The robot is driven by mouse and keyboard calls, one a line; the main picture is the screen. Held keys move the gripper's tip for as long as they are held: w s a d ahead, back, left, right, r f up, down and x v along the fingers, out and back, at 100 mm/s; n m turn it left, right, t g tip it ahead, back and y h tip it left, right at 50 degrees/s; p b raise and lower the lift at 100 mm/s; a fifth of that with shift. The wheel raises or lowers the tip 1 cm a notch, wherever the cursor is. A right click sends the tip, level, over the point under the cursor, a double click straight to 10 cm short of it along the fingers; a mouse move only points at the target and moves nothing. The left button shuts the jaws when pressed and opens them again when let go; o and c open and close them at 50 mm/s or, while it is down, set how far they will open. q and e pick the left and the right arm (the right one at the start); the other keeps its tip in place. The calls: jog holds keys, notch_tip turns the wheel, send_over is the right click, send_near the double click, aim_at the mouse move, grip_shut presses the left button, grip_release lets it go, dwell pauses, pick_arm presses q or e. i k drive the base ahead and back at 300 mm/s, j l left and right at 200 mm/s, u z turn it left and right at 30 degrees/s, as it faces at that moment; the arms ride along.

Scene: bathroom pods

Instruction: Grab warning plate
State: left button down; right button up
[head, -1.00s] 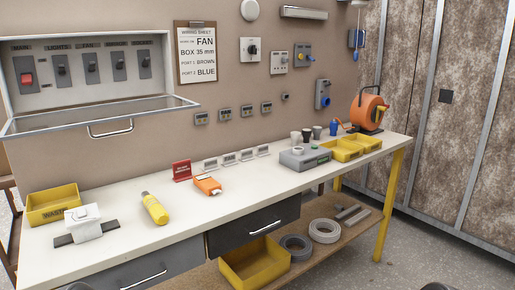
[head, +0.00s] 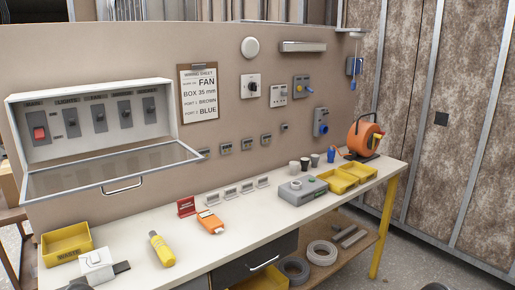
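The warning plate looks to be the small red plate (head: 186,206) with white lettering, too small to read. It stands upright on the white workbench (head: 235,250), behind and left of an orange tool (head: 210,222). Nothing touches it from my side. Neither of my grippers can be made out in the head view. Only small dark shapes show at the bottom edge, at left and right.
Several small label stands (head: 231,195) line the bench right of the plate. An open-lidded switch panel (head: 95,125) overhangs the bench's back left.

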aim_at(186, 207)
jog(key=i+l, duration=1.05)
